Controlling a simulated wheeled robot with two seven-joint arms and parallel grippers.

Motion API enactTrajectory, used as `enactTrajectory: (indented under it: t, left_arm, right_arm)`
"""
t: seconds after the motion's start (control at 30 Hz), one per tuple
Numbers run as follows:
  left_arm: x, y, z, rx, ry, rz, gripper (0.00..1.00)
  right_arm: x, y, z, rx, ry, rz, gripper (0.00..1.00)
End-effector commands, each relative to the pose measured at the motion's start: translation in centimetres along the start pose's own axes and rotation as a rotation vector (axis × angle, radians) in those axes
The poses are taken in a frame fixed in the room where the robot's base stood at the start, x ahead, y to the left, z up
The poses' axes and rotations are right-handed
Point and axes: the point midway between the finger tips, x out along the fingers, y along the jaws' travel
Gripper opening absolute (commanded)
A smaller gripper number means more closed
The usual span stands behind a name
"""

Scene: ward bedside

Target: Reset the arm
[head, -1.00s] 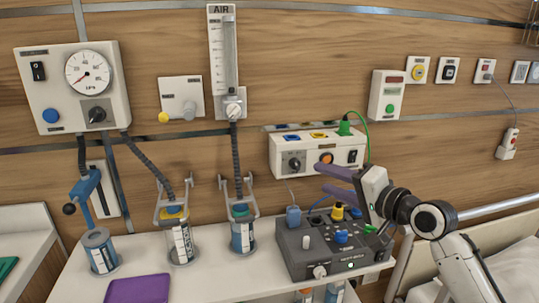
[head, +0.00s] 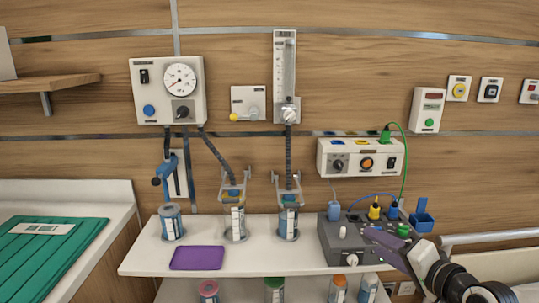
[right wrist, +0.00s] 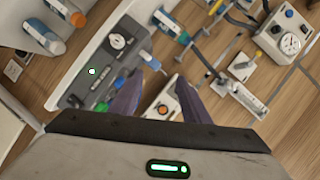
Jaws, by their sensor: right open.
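My right gripper (head: 383,246) reaches in from the lower right of the head view. Its purple fingers are apart and empty, in front of the right part of a dark grey control box (head: 341,262) on the shelf. I cannot tell whether they touch the box. In the right wrist view, the two purple fingers (right wrist: 157,90) stand apart with nothing between them, and the grey box (right wrist: 98,68) lies to their left. My left gripper is not in view.
The white shelf (head: 270,262) holds several clear canisters and a purple pad (head: 197,257). A wall panel (head: 361,158) with a green cable hangs above the box. A bedside table (head: 112,200) with a green folder (head: 50,250) is at left; a bed rail (head: 485,236) is at right.

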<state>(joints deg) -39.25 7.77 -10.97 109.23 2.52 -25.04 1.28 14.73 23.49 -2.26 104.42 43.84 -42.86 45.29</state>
Motion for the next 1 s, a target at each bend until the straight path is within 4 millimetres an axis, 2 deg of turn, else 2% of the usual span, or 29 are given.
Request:
enactTrajectory:
  t: [0.07, 0.17, 0.27, 0.33, 0.47, 0.6, 0.7, 0.8, 0.9, 1.0]
  left_arm:
    - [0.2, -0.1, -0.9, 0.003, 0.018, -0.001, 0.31]
    - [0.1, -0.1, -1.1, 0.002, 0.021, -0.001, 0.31]
    - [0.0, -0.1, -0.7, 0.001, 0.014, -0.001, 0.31]
    - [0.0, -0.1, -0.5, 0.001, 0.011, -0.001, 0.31]
    - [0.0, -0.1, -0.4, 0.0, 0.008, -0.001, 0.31]
    - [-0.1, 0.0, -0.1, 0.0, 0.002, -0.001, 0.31]
    - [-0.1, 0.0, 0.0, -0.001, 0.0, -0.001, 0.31]
    - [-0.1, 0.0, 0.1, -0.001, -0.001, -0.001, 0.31]
    - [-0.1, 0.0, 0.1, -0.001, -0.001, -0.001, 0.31]
    - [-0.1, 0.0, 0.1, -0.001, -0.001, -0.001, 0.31]
  right_arm:
    - [-0.1, 2.1, 2.1, -0.037, -0.011, 0.033, 0.43]
    - [-0.4, 4.9, 4.7, -0.098, -0.025, 0.077, 0.43]
    - [-1.1, 8.3, 8.2, -0.175, -0.049, 0.13, 0.43]
    - [-2.1, 11.2, 11.4, -0.246, -0.077, 0.174, 0.43]
    - [-5.6, 16.9, 18.8, -0.417, -0.152, 0.263, 0.43]
    - [-10.6, 21.5, 26.4, -0.612, -0.254, 0.332, 0.43]
    - [-14.2, 23.5, 30.7, -0.731, -0.324, 0.361, 0.43]
    - [-16.9, 24.6, 33.7, -0.82, -0.378, 0.373, 0.43]
    - [-18.6, 25.0, 35.4, -0.875, -0.411, 0.377, 0.43]
    - [-19.2, 25.2, 35.9, -0.898, -0.423, 0.378, 0.43]
